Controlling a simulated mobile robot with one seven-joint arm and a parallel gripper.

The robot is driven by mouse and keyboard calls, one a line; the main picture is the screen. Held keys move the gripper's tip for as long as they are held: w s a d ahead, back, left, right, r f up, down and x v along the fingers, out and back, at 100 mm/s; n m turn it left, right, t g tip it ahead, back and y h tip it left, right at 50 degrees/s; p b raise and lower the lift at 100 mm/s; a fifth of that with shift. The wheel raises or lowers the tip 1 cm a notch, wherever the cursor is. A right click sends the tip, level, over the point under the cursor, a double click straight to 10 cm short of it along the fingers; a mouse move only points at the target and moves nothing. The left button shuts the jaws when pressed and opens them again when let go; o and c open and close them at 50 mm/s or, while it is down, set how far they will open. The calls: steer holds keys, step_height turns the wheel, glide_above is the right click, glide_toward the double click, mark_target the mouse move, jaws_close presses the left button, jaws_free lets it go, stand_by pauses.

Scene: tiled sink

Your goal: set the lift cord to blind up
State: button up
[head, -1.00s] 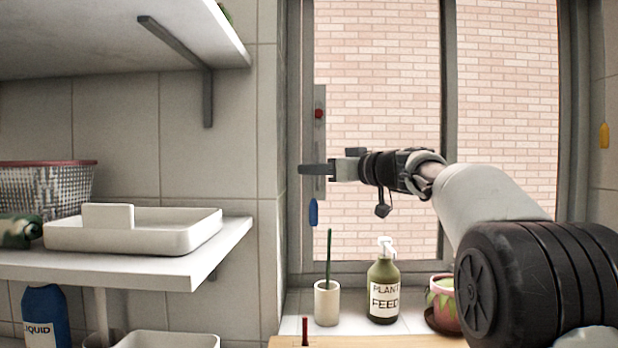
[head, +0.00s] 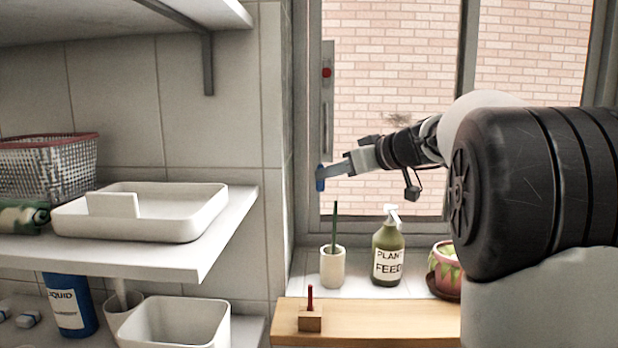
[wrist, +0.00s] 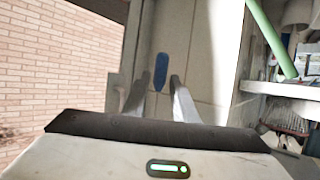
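A blue pull (head: 320,182), likely the end of the lift cord, hangs at the left side of the window frame. No cord shows clearly above it. A grey metal plate (head: 327,110) with a red knob or mark (head: 326,72) is fixed to the frame above it. My gripper (head: 324,172) is at the height of the pull and overlaps it in the head view. In the wrist view the two fingers (wrist: 155,88) are apart, with the blue pull (wrist: 161,70) between and just beyond the tips. Contact cannot be told.
Below stand a white cup with a green stick (head: 333,266), a plant feed bottle (head: 386,255) and a pink potted plant (head: 447,268). A wooden board (head: 400,318) carries a small block with a red peg (head: 310,318). A shelf with a white tray (head: 190,225) is at left.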

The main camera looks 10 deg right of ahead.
steer(key=x, duration=0.8)
steer(key=shift+p, duration=0.4)
steer(key=shift+w, duration=0.1)
jaws_close()
